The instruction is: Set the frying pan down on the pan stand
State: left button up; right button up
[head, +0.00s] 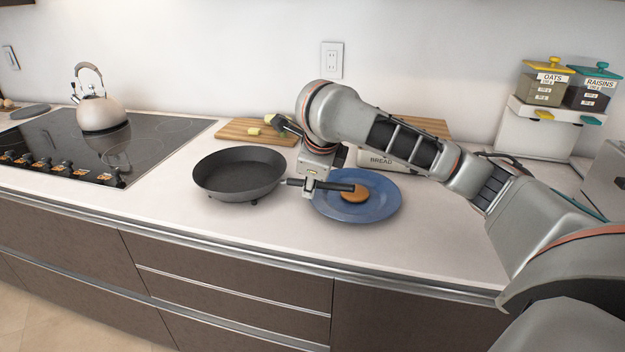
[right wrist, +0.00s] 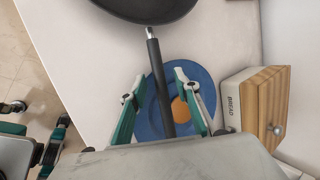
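The dark frying pan (head: 240,174) sits upright and level on the counter's front part. Its black handle (right wrist: 158,85) points right, over the blue plate. Small dark feet (head: 253,201) show under the pan's rim, apparently the pan stand's; the rest of the stand is hidden. My right gripper (right wrist: 165,88) is around the handle, with its fingers apart and a gap on each side. In the head view, the right gripper (head: 314,187) is at the handle, above the plate. What looks like my left gripper (right wrist: 40,114) shows at the lower left of the right wrist view, fingers apart and empty.
The blue plate (head: 382,205) with a round brown patty or bun (head: 354,195) lies under the handle. Behind are a cutting board (head: 235,131) and a bread box (right wrist: 262,98). A kettle (head: 100,112) stands on the cooktop (head: 150,150). Counter left of the pan is clear.

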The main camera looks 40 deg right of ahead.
jog(key=p+v, duration=0.6)
jog(key=v, duration=0.6)
jog(key=shift+f, duration=0.1)
